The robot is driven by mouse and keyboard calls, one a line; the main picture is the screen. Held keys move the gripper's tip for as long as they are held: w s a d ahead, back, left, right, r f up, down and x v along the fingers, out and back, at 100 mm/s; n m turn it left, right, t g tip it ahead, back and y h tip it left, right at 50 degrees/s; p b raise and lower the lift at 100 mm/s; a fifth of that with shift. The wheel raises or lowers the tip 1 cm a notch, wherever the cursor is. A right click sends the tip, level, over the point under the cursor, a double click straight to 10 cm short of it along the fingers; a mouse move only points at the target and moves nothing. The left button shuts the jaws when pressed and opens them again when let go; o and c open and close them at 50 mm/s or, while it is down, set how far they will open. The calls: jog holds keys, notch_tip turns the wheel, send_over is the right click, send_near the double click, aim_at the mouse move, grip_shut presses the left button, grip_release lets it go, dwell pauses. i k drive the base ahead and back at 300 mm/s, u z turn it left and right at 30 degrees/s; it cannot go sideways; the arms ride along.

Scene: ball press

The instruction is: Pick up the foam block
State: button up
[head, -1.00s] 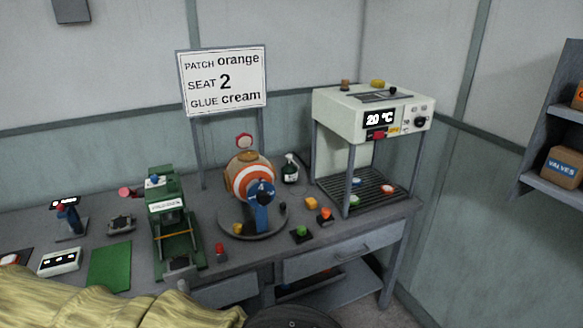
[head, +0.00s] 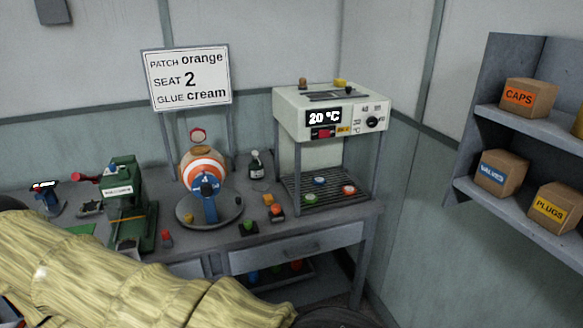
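No thing in view is clearly marked as the foam block. A small orange-yellow block (head: 268,199) lies on the workbench, right of the round turntable, and may be it. A small yellow piece (head: 188,217) sits at the turntable's left edge, and another yellow piece (head: 340,83) lies on top of the white oven-like machine. They are too small to tell their material. My arm in its yellowish sleeve crosses the lower left. My gripper is not in view.
The workbench (head: 350,213) carries a green press (head: 130,205), a striped ball (head: 203,168) on the turntable (head: 232,212), and the white machine (head: 333,110) over a rack. Shelves (head: 462,187) with boxes stand at right. A sign (head: 187,78) reads orange, 2, cream.

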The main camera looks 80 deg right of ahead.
aim_at(268, 199)
jog(key=z, duration=1.9)
jog(key=i, duration=0.65)
jog(key=z, duration=0.05)
